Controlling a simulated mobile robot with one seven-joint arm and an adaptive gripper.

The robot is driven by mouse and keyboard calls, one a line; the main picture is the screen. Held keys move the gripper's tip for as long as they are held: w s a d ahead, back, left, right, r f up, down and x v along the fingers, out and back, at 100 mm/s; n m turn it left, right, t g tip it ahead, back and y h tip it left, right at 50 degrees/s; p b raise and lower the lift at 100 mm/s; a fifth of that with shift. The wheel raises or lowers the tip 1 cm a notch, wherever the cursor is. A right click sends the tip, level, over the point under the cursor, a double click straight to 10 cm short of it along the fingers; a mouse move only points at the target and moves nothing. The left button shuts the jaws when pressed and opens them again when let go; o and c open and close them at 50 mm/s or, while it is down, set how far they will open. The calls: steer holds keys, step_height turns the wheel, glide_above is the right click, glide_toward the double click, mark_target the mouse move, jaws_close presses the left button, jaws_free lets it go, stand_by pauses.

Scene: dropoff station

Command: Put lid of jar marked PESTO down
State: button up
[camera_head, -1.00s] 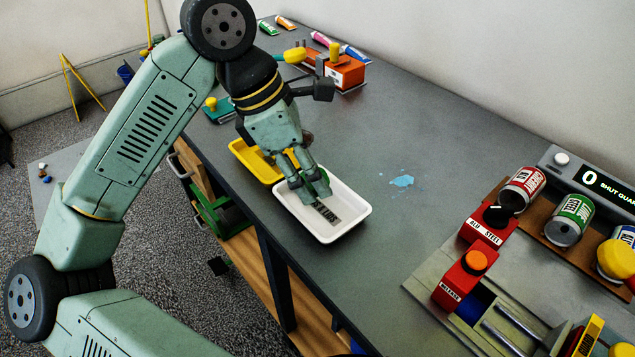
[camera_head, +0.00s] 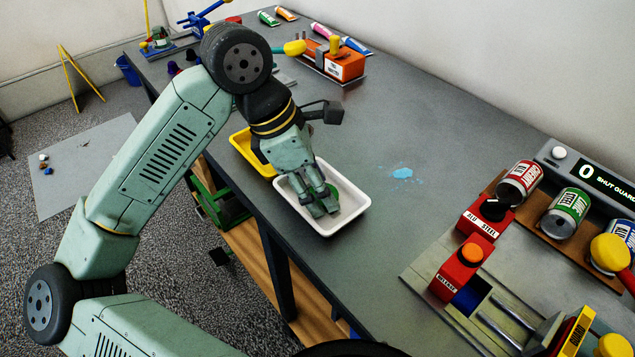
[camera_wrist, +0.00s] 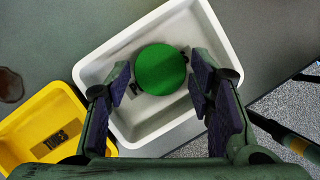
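No jar marked PESTO is readable.
A yellow tray (camera_wrist: 18,120) stands close beside the white one. A blue stain (camera_head: 402,173) marks the bench to the right. Cans (camera_head: 519,182) and red button boxes (camera_head: 462,268) stand at the right.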

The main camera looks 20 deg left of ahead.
steer(key=shift+r+p, duration=0.25)
steer(key=shift+p, duration=0.05)
steer(key=b+v, duration=0.1)
steer(key=v, duration=1.1)
steer(key=shift+b, duration=0.35)
